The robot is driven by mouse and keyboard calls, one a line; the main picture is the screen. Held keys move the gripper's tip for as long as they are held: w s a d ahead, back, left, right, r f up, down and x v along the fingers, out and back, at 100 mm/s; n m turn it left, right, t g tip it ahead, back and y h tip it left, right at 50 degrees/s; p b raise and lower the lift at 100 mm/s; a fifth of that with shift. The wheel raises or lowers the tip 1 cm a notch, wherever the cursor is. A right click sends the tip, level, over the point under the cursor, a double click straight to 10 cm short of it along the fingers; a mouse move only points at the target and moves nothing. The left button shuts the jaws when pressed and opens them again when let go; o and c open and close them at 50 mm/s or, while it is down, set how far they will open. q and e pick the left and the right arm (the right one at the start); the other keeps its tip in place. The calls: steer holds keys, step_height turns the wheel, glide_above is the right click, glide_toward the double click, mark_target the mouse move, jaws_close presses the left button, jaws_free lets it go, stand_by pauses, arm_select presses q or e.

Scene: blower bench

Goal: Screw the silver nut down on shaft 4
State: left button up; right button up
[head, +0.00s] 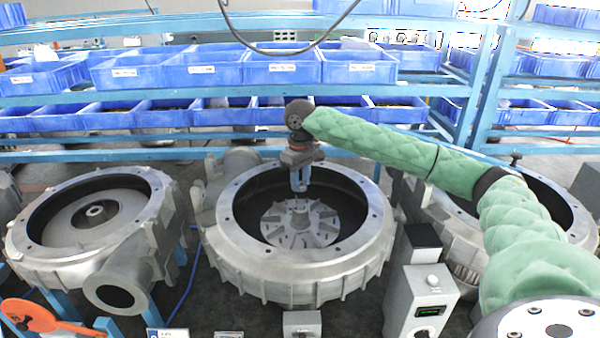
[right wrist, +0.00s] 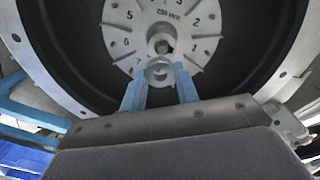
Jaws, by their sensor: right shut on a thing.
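My right gripper (head: 299,186) reaches down from above into the open middle blower housing (head: 230,246). Its blue fingertips stand over the vaned impeller disc (head: 299,224) inside. In the right wrist view, the two blue fingers (right wrist: 160,90) are shut on a small silver nut (right wrist: 159,72), which shows between their tips. The grey hub with a shaft end (right wrist: 162,42) sits just beyond the nut at the disc's middle. Printed numbers show on the disc (right wrist: 122,25). I cannot tell whether the nut touches a thread. My left gripper is out of view.
A second open housing (head: 40,236) stands at the left and a third (head: 565,205) at the right, partly behind my right arm. A grey control box (head: 420,300) stands in front right. Blue bins (head: 200,70) fill the racks behind. A black cable (head: 285,52) hangs above.

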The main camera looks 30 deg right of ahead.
mark_target(301, 205)
steer(key=shift+s+a+r, duration=0.35)
steer(key=shift+s+r, duration=0.1)
steer(key=shift+s, duration=0.05)
steer(key=shift+w+d+f+m, duration=0.25)
steer(key=shift+w+f+m, duration=0.1)
steer(key=shift+w, duration=0.1)
steer(key=shift+s, duration=0.1)
steer(key=shift+s+a+f, duration=0.2)
steer(key=shift+s+f, duration=0.05)
steer(key=shift+f, duration=0.15)
steer(key=shift+w+d+f, duration=0.1)
steer(key=shift+w+f, duration=0.1)
steer(key=shift+f, duration=1.25)
steer(key=shift+s+f, duration=0.1)
steer(key=shift+f, duration=0.35)
steer(key=shift+f+m, duration=0.25)
steer(key=shift+f, duration=0.6)
stand_by(0.4)
stand_by(0.4)
